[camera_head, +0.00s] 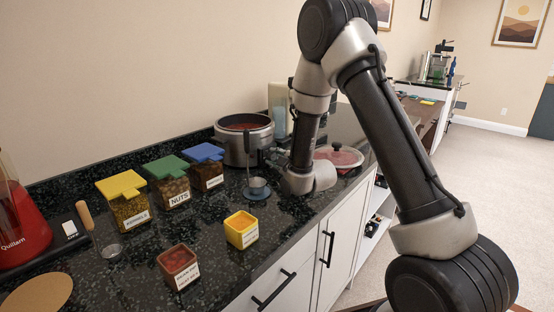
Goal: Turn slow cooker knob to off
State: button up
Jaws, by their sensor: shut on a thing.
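The slow cooker (243,146) is a round silver and dark pot at the back of the counter, open on top with reddish food inside. My gripper (277,160) is at the front right side of the cooker, small and dark, partly hidden by my wrist. It is shut on what seems to be the cooker's knob. The knob itself is hidden, so its setting cannot be read.
A ladle (258,186) rests on a blue saucer (258,194) before the cooker. A glass lid (340,155) lies right of my wrist. Lidded jars (170,191), a yellow box (241,230) and a red box (178,265) stand left and in front.

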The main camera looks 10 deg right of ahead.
jog(key=shift+f+n+t, duration=0.1)
jog(key=shift+n+t, duration=0.5)
jog(key=shift+n, duration=0.8)
jog(key=o, duration=1)
jog(key=v, duration=0.7)
jog(key=shift+s, duration=0.35)
